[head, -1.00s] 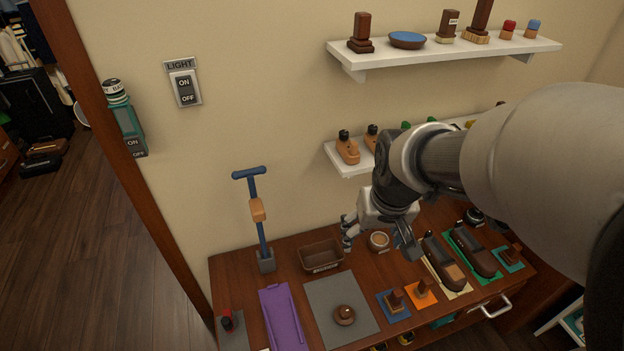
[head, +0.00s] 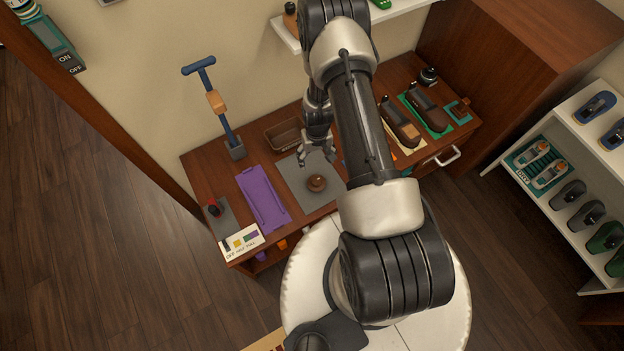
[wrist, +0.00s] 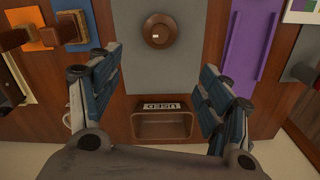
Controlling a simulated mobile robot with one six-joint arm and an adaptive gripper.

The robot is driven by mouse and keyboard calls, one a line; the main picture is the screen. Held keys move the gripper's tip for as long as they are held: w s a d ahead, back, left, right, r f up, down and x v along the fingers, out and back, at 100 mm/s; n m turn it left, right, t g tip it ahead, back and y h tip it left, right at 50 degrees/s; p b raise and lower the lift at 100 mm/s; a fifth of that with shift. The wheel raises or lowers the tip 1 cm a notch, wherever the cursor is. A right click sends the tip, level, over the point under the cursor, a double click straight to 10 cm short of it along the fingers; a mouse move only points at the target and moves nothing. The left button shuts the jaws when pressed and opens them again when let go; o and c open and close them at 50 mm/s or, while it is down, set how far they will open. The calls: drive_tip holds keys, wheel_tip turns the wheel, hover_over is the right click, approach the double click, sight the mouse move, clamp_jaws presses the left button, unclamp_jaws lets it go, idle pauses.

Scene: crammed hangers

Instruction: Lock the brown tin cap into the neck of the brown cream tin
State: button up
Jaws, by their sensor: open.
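A round brown piece (head: 316,183) lies on the grey mat (head: 297,172). It also shows in the wrist view (wrist: 161,30), with a smaller round part at its centre and a small pale mark. It looks like the brown tin with its cap on top, but I cannot tell how they sit or whether they are locked. My gripper (head: 318,156) is open and empty, above the mat's back edge, apart from the round piece. In the wrist view its fingers (wrist: 160,65) stand wide apart, with the piece beyond the tips.
A brown tray marked USED (wrist: 162,124) stands behind the mat. A purple holder (head: 263,198) lies left of the mat. A blue-handled stand (head: 218,110) rises at the back left.

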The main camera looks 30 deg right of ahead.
sight(317, 180)
wheel_tip(317, 180, down, 12)
drive_tip(key=b, duration=0.3)
drive_tip(key=shift+s+f, duration=0.1)
drive_tip(key=shift+f, duration=0.1)
drive_tip(key=f+b, duration=0.2)
drive_tip(key=f, duration=0.3)
drive_tip(key=shift+s+f, duration=0.15)
drive_tip(key=shift+s, duration=0.05)
drive_tip(key=shift+c, duration=0.3)
drive_tip(key=c, duration=0.8)
